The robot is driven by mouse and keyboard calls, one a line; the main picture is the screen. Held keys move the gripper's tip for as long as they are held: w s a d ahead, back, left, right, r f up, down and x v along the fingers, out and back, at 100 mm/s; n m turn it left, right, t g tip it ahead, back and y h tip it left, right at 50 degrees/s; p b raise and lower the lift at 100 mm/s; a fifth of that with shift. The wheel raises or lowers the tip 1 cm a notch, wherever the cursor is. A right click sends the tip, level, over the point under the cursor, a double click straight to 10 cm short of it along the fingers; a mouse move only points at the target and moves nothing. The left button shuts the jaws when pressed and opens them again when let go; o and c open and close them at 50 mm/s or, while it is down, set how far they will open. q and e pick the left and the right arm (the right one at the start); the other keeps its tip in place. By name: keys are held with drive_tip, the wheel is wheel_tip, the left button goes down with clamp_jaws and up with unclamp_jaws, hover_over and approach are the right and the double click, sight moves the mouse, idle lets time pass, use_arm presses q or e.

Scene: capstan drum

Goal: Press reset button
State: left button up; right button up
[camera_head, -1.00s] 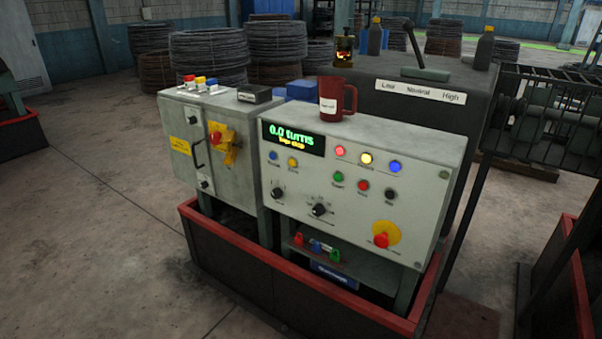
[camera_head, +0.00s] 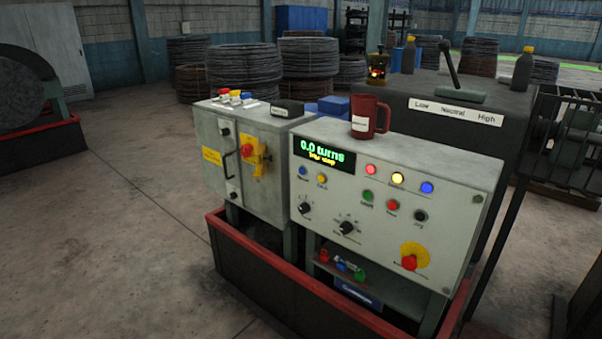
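The control panel (camera_head: 385,212) is a pale grey box with a display (camera_head: 325,155) reading "0.0 turns" in green and a smaller yellow line below. Under the display are a small blue button (camera_head: 303,171) and a small yellow button (camera_head: 322,179). To the right are a green button (camera_head: 367,196), a red button (camera_head: 393,205) and a black button (camera_head: 420,215). Red, yellow and blue lamps sit above them. A red emergency stop (camera_head: 410,261) on a yellow plate is at lower right. The button labels are too small to read surely, so I cannot tell which is reset. Neither gripper is in view.
A red mug (camera_head: 369,117) stands on the panel top. A grey cabinet (camera_head: 251,165) with a yellow-backed red switch stands at left. A red-rimmed base (camera_head: 305,283) surrounds the legs. A Low/Neutral/High lever housing (camera_head: 430,90) is behind.

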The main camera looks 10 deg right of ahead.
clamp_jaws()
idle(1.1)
